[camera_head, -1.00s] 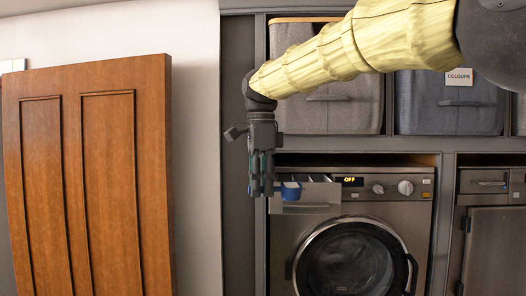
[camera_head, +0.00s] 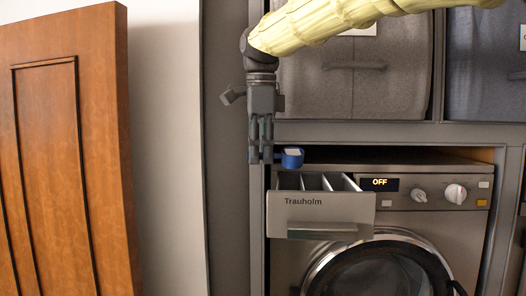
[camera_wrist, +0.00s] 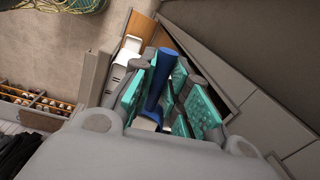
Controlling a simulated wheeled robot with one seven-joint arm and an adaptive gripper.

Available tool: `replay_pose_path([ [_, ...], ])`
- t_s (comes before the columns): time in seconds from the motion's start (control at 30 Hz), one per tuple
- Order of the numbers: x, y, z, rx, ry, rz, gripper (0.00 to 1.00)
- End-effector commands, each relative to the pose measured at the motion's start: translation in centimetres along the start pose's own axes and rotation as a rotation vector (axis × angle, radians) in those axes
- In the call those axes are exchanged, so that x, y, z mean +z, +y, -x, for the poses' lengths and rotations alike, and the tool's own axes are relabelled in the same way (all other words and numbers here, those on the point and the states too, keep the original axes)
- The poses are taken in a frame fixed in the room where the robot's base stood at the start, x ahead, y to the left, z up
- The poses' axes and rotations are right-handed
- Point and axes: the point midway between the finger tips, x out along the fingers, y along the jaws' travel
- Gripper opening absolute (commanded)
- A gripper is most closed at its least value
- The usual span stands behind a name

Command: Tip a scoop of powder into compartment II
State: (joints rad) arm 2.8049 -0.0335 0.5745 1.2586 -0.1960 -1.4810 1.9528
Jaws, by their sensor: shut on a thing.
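My gripper (camera_head: 261,156) points down above the left end of the detergent drawer and is shut on a blue scoop. The scoop's cup (camera_head: 292,158) sticks out to the right, roughly level, with a pale patch at its top that looks like powder. In the wrist view the scoop's blue handle (camera_wrist: 160,82) stands between the teal finger pads. The drawer (camera_head: 320,212), marked Trauholm, is pulled out of the washer, with several upright dividers. The cup shows above its left part, apart from it. The compartment numbers and floors are hidden.
The washer (camera_head: 400,220) shows OFF, with its round door below the drawer. Grey fabric bins (camera_head: 352,80) sit on the shelf above. A brown panelled door (camera_head: 60,150) stands at the left. The wrist view shows a rack of small items (camera_wrist: 40,104) at left.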

Motion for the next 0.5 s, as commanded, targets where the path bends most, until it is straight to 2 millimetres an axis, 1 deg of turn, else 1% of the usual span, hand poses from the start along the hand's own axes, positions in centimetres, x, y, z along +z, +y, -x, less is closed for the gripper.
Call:
replay_pose_path([
  [0.27,0.0,-0.5,-1.9,0.006,-0.001,0.004,0.0],
  [0.5,-0.1,-0.4,-3.3,0.006,-0.001,0.0,0.0],
])
